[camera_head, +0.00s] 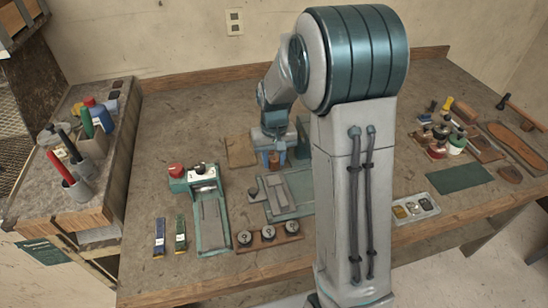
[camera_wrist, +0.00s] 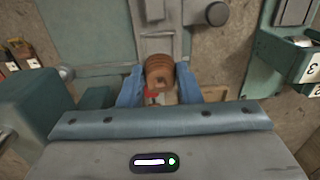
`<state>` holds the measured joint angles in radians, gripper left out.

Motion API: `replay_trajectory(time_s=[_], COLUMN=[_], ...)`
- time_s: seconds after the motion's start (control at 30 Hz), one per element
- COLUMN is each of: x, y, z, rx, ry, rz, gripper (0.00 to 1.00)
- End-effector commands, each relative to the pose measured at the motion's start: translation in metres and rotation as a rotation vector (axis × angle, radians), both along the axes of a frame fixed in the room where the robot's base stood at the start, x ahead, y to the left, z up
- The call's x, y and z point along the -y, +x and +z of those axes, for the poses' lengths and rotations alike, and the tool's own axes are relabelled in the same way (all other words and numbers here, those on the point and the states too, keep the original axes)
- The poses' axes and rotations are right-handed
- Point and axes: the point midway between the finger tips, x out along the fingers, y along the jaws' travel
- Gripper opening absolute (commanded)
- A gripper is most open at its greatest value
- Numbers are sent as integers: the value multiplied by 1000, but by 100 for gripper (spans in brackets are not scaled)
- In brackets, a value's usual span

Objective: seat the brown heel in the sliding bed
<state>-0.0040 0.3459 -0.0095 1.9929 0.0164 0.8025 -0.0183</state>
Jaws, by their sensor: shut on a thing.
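My gripper (camera_wrist: 160,84) has its blue fingers shut on the brown heel (camera_wrist: 160,70), a small ridged block, in the wrist view. Beyond the heel, a grey plate in a teal frame (camera_wrist: 160,22) runs up the picture; it looks like the sliding bed, but I cannot be sure. Whether the heel touches it cannot be told. In the head view my gripper (camera_head: 275,158) is small, over the middle of the bench behind a teal-framed plate (camera_head: 290,205). A reddish patch shows just below the heel in the wrist view.
A teal fixture with a long grey slide (camera_head: 212,222) stands to the left on the bench (camera_head: 150,125). A wooden rack with several round discs (camera_head: 268,237) lies at the front. A compartment tray (camera_head: 415,208) and a green mat (camera_head: 458,178) lie right. My arm hides the middle right.

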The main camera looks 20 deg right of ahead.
Motion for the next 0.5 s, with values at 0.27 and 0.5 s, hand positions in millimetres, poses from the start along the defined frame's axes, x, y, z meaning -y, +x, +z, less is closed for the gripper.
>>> replay_trajectory(time_s=[0.27, 0.5], x=[0, 0], y=[0, -1], z=[-19, -42], rx=[-1, 0], ry=[-1, -2], rz=[0, 0], gripper=[9, 9])
